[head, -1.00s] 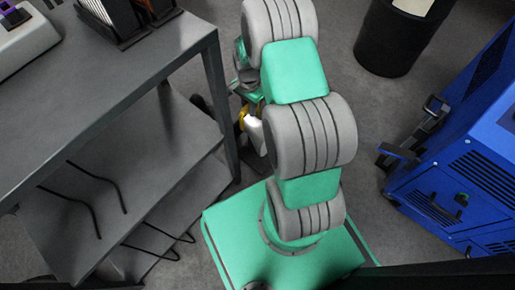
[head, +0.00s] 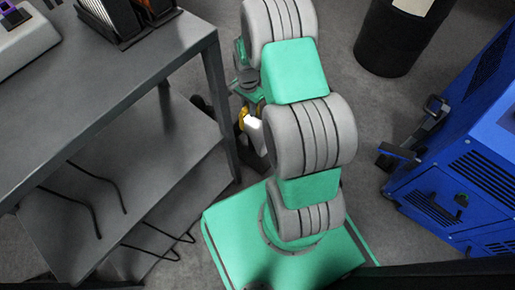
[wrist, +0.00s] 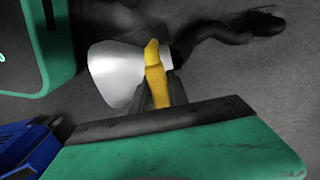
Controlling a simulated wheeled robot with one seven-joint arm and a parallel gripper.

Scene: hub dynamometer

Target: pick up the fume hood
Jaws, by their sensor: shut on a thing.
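The fume hood (wrist: 115,72) is a pale, silvery-white cone with a black flexible hose (wrist: 222,32) running off its narrow end to the right. In the wrist view my gripper (wrist: 157,72) has a yellow finger across the cone's narrow end, and it is shut on the hood there. In the head view only a white piece of the hood (head: 256,135) shows, low beside the table leg and partly behind my arm. The gripper's yellow finger also shows there, just left of the white piece. The far finger is mostly hidden.
A grey metal table (head: 110,75) with a lower shelf (head: 165,175) and loose black cables stands at left, its leg close to my gripper. A blue cabinet (head: 460,190) stands at right and a black bin (head: 395,40) at top right. Grey floor lies open between.

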